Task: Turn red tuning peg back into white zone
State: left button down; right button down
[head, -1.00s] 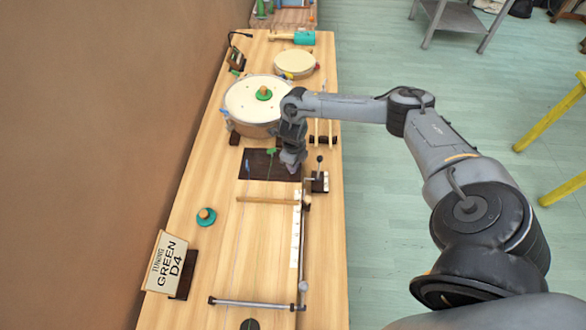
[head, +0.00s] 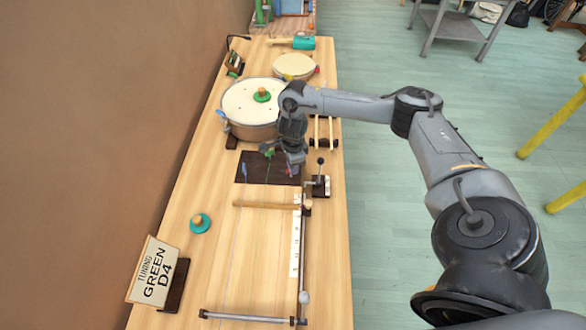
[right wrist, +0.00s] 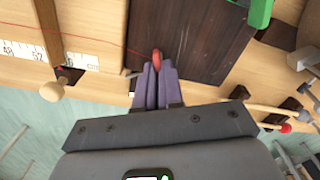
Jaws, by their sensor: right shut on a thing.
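The red tuning peg (right wrist: 156,60) stands at the edge of the dark board (right wrist: 205,30) in the right wrist view. My right gripper (right wrist: 157,78) is shut on it, its purple fingertips on either side of the peg. In the head view my right gripper (head: 292,170) is low over the right end of the dark board (head: 254,174), where its fingers largely hide the peg. A thin red string runs left from the peg in the wrist view. I cannot make out a white zone around the peg. My left gripper is not in view.
A green peg (right wrist: 260,12) stands nearby on the board. A small lever block (head: 318,186) is close on the right. A white ruler strip (head: 296,245), a wooden bridge (head: 262,204) and a drum (head: 238,100) lie around. A sign (head: 154,273) reads "TUNING GREEN D4".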

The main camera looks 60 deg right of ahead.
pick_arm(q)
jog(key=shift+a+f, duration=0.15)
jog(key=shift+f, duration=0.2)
pick_arm(e)
jog(key=shift+n, duration=0.5)
jog(key=c, duration=1.3)
grip_release()
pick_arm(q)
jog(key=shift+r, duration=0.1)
pick_arm(e)
jog(key=shift+r, duration=0.1)
